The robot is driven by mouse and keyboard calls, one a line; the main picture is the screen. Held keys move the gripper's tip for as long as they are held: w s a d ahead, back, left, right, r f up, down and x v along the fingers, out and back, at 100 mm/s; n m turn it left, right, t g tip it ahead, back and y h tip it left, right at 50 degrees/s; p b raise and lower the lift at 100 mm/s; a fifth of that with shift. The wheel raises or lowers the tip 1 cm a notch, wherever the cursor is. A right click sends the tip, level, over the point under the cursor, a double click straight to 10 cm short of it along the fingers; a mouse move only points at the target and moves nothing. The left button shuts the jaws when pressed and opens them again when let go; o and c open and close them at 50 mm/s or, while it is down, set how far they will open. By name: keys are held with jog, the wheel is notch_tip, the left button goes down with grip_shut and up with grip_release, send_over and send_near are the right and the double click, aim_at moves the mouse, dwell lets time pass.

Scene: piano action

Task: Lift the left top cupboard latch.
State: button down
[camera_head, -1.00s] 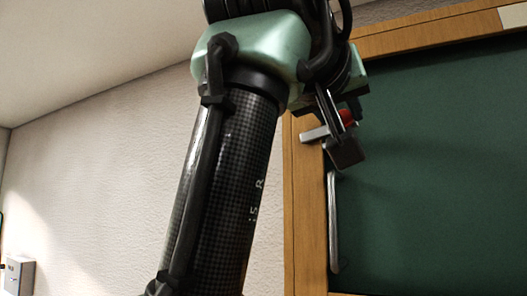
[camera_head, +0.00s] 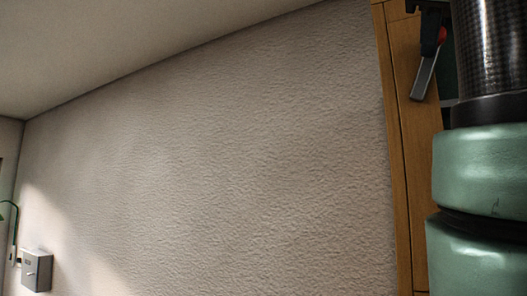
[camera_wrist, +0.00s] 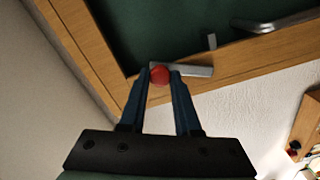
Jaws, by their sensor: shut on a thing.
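The latch (camera_head: 425,78) is a flat silver bar with a red knob (camera_head: 441,35), on the wooden frame at the upper right of the head view. The bar hangs steeply, its free end low and slightly left. In the wrist view the silver bar (camera_wrist: 196,71) lies roughly along the frame's side, and the red knob (camera_wrist: 160,77) sits between my fingertips. My gripper (camera_wrist: 161,71) is shut on the knob. In the head view only a dark part of my gripper shows at the top edge, and my arm hides most of the cupboard.
The green door panel (camera_wrist: 170,25) carries a silver bar handle (camera_wrist: 275,25) near the latch. The wooden frame (camera_head: 405,160) borders a bare textured wall (camera_head: 220,150). A grey box (camera_head: 37,270) is on the wall at lower left. Wooden items (camera_wrist: 307,125) show at the wrist view's right.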

jog(key=n, duration=0.1)
jog(key=w+a+n, duration=0.1)
jog(key=n, duration=0.1)
jog(key=shift+a+r, duration=0.2)
jog(key=shift+a, duration=0.05)
jog(key=shift+w+a+n, duration=0.25)
jog(key=shift+a+n, duration=0.05)
jog(key=shift+n, duration=0.45)
jog(key=shift+w+a+n, duration=0.2)
jog(key=shift+a+n, duration=0.1)
jog(key=shift+n, duration=0.45)
jog(key=c, duration=0.6)
grip_release()
jog(key=shift+a, duration=0.1)
jog(key=shift+c, duration=0.2)
